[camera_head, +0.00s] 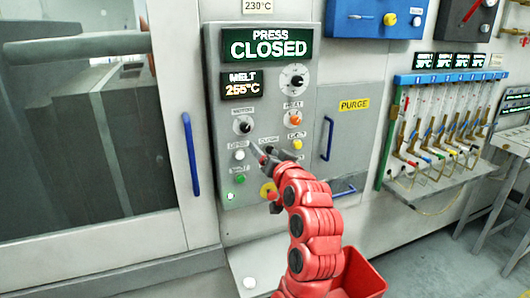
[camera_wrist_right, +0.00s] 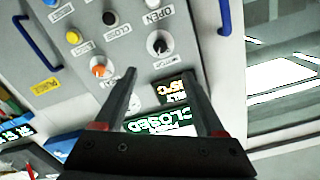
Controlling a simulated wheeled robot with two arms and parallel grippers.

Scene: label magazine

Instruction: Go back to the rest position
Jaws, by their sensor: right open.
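My right gripper (camera_head: 264,158) is in front of the lower half of the grey control panel (camera_head: 264,112). In the right wrist view the right gripper (camera_wrist_right: 159,75) is open, with nothing between its two dark fingers. The panel has a display (camera_head: 267,44) reading PRESS CLOSED and a smaller melt display (camera_head: 240,86). The white-and-black knobs, the orange knob (camera_head: 293,118) and several buttons are on it. The gripper and red arm cover part of the lower panel. Whether the fingertips touch it I cannot tell. My left gripper is not in view.
A machine door with a blue handle (camera_head: 191,154) is at the left. A grey purge door (camera_head: 352,130) is right of the panel. A rack of hoses (camera_head: 440,125) stands farther right. A red open box (camera_head: 364,275) is low beside my right arm.

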